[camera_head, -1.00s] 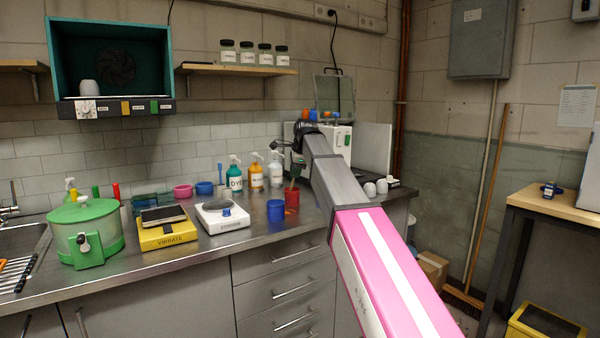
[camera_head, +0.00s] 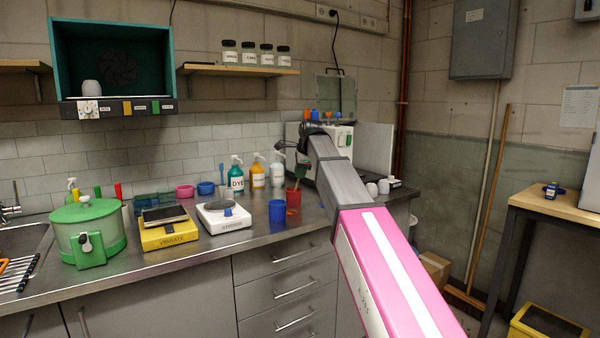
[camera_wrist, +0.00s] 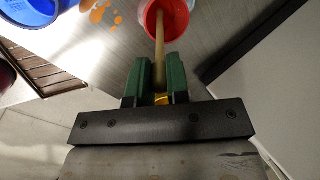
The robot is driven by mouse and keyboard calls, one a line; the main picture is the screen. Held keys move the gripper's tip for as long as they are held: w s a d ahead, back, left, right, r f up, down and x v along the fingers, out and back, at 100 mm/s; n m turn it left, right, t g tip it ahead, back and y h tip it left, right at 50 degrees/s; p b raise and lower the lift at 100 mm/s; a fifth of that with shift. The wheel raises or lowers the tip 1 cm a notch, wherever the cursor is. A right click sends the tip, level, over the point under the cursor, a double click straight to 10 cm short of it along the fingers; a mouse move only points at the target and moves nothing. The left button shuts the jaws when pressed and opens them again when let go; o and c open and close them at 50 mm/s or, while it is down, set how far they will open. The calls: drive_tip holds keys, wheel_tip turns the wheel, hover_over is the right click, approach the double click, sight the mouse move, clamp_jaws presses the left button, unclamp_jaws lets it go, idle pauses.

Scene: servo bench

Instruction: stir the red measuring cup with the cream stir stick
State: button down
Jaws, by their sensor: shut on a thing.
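The red measuring cup (camera_head: 293,199) stands on the steel counter, just right of a blue cup. In the wrist view the red cup (camera_wrist: 167,18) is at the top centre, seen from above and partly cut off by the frame edge. My gripper (camera_wrist: 158,80) is shut on the cream stir stick (camera_wrist: 160,45), whose far end reaches inside the red cup's mouth. The stick's tip inside the cup is not clear. In the head view my gripper (camera_head: 300,172) is small, above the red cup, with my arm coming in from the right.
The blue cup (camera_head: 277,211) stands close at left; orange spots (camera_wrist: 98,12) lie on the counter beside it in the wrist view. A white scale (camera_head: 224,217), a yellow VIBRATE device (camera_head: 168,235) and pump bottles (camera_head: 257,175) stand further left and behind.

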drive_tip(key=shift+r, duration=0.1)
drive_tip(key=v, duration=0.7)
idle(0.8)
idle(0.7)
